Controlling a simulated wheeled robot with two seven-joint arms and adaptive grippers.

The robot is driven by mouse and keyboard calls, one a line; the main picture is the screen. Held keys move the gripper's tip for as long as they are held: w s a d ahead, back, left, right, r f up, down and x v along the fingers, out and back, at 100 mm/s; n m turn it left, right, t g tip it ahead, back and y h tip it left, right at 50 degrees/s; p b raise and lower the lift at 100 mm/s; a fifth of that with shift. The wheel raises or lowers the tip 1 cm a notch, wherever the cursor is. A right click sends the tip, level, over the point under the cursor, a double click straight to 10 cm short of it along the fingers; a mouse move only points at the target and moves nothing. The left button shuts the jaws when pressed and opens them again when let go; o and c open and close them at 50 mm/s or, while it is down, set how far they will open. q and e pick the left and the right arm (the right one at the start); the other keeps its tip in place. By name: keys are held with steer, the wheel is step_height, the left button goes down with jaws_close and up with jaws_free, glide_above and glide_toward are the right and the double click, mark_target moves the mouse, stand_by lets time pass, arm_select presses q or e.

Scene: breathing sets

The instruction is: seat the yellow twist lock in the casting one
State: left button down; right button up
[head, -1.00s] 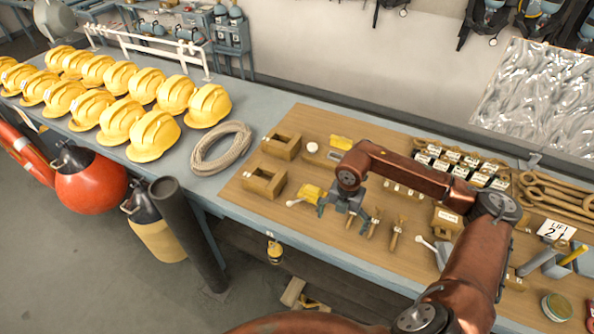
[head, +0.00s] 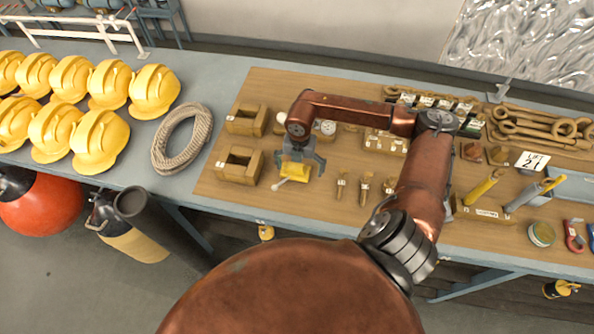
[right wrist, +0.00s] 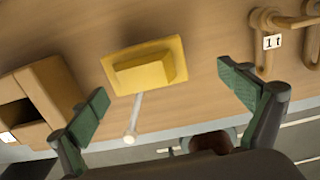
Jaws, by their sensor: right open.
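The yellow twist lock (head: 295,172), a block on a wider plate with a pale ball-ended lever, lies on the wooden board. It shows whole in the right wrist view (right wrist: 145,65). My right gripper (head: 302,161) is over it, open, with its green-padded fingers (right wrist: 163,88) apart on either side and not touching it. Two brown hollow castings stand to the left: a nearer one (head: 240,178) and a farther one (head: 246,125). Their labels are too small to read. Part of a casting (right wrist: 52,85) shows at the left in the right wrist view. My left gripper is out of view.
A coiled rope (head: 183,140) and yellow helmets (head: 98,140) are left of the board. Wrenches and shackles (head: 540,125) fill the right back. The board's front edge is close to the lock.

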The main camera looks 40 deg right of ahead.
mark_target(295, 171)
steer(key=w+f, duration=0.2)
steer(key=f, duration=0.1)
steer(key=shift+a, duration=0.1)
steer(key=shift+w+f, duration=0.45)
steer(key=shift+w, duration=0.05)
steer(key=shift+s+r, duration=0.2)
steer(key=shift+s, duration=0.45)
steer(key=shift+c, duration=0.2)
steer(key=shift+s, duration=0.1)
steer(key=shift+c, duration=0.9)
steer(key=shift+w+f, duration=0.15)
steer(key=shift+w, duration=0.3)
steer(key=c, duration=0.3)
steer(key=shift+c, duration=0.8)
steer(key=shift+s, duration=0.25)
steer(key=c, duration=0.3)
steer(key=shift+w, duration=0.15)
steer(key=c, duration=0.7)
steer(key=shift+c, duration=0.5)
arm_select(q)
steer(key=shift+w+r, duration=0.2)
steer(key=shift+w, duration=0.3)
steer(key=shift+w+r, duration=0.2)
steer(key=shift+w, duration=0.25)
arm_select(e)
steer(key=shift+c, duration=0.2)
